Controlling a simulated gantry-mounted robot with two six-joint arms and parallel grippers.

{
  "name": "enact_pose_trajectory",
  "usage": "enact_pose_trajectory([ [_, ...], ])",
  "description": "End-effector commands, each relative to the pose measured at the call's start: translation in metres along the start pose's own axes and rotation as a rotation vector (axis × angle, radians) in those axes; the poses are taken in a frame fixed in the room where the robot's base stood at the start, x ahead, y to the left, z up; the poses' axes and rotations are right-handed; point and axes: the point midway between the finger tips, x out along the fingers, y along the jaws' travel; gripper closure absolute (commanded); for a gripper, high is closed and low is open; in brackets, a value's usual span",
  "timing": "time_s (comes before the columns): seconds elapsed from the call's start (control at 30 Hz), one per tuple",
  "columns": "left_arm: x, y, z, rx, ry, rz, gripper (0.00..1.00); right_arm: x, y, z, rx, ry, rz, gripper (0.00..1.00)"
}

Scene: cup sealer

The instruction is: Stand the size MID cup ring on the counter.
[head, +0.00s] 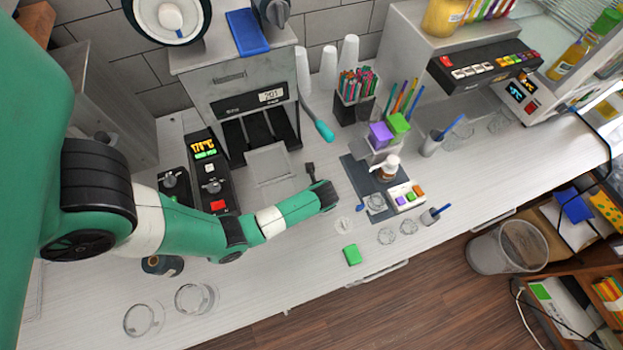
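Several clear round pieces that look like rings or cups lie on the white counter (318,262), and no size mark is readable on any. One ring (343,225) is just below and right of my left gripper, and two more, (387,235) and (408,227), lie near the front edge. Two larger clear round pieces, (143,319) and (195,298), are at the lower left. I cannot tell which is the MID ring. My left gripper (322,187) is over the middle of the counter, its fingers too small and dark to read. My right gripper is not in view.
A green block (352,255) lies at the front edge. The sealer-like machine (243,90), control panel (210,172) and straw holder (352,105) stand behind. A bin (507,247) is on the floor.

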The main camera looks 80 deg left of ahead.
Motion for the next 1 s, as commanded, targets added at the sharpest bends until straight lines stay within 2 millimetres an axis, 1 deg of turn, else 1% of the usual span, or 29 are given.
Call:
enact_pose_trajectory([
  [0.07,0.006,-0.001,-0.002,0.0,0.0,-0.002,1.0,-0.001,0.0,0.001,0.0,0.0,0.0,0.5],
  [0.37,0.008,-0.001,-0.003,0.0,-0.001,-0.002,1.0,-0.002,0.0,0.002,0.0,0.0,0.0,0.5],
  [0.5,0.007,0.0,-0.003,0.0,0.0,-0.002,0.75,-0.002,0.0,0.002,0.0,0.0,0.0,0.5],
  [0.57,0.007,0.0,-0.003,0.0,0.0,-0.002,0.65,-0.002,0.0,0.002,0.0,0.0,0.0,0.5],
  [0.87,0.006,0.0,-0.002,0.0,0.0,-0.002,0.65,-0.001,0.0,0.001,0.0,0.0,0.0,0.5],
  [0.93,0.001,-0.001,-0.002,0.0,-0.001,-0.004,0.65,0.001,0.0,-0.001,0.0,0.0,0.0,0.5],
  [1.0,-0.009,-0.001,-0.001,0.0,-0.001,-0.005,0.65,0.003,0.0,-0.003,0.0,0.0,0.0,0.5],
])
